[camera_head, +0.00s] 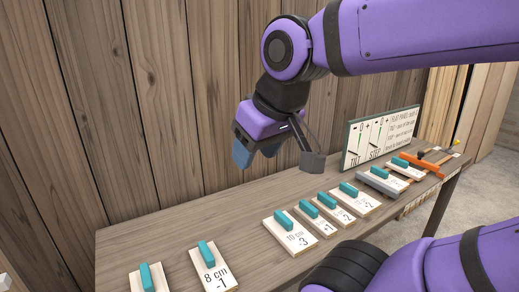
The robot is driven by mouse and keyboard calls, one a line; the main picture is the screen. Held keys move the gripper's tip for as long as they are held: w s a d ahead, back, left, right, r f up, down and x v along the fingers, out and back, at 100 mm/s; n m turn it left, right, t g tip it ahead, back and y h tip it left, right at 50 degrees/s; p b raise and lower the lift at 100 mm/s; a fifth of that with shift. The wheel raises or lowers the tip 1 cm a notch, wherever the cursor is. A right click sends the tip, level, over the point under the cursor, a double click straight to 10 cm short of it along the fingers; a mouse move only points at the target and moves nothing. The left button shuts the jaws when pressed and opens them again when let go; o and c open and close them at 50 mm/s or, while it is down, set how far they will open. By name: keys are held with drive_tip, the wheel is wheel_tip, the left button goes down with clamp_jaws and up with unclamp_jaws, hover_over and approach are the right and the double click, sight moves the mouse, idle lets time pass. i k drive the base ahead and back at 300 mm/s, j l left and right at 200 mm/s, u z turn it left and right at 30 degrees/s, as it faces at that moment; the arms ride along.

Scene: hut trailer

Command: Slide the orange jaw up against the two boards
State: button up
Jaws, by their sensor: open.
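The orange jaw (425,167) is a bar lying across the far right part of the bench, with a dark knob by it. A grey bar (380,182) lies to its left. Between them are two pale boards with teal handles, one nearer the grey bar (393,176) and one nearer the orange jaw (414,173). At this size I cannot tell whether the orange jaw touches the board beside it. My gripper (277,158) is open and empty above the bench, well to the left of the jaw.
A sign (380,138) stands at the back edge near the wooden wall (180,100). The bench under my gripper is clear.

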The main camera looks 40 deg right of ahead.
sight(417, 161)
drive_tip(key=z, duration=2.4)
drive_tip(key=i+l+u, duration=0.35)
drive_tip(key=i+l, duration=0.15)
drive_tip(key=i+l+u, duration=0.2)
drive_tip(key=l, duration=0.2)
drive_tip(key=i+l+u, duration=0.2)
drive_tip(key=l, duration=0.15)
drive_tip(key=i+l+u, duration=0.15)
drive_tip(key=l, duration=0.25)
